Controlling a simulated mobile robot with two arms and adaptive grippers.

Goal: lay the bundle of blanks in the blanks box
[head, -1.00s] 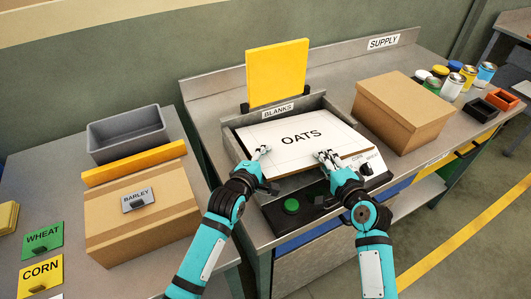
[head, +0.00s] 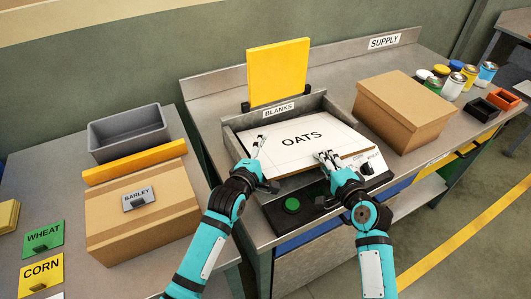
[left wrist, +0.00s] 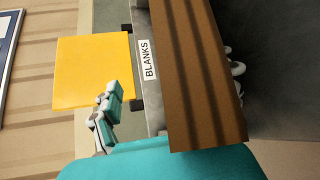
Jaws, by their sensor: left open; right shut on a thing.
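The bundle of blanks (head: 303,150) is a flat stack with a white top printed OATS and brown edges. In the head view it lies over the grey blanks box (head: 316,103), mostly between its walls, its near edge toward the front. I cannot tell whether it touches the floor. My right gripper (head: 326,157) is shut on its near edge. My left gripper (head: 259,145) is open at its left edge, no longer clasping it.
A yellow board (head: 277,73) stands behind the box. A closed brown carton (head: 403,112) stands to the right. A black panel with a green button (head: 292,205) sits in front. The left table holds a grey bin (head: 128,134) and a carton marked BARLEY (head: 140,215).

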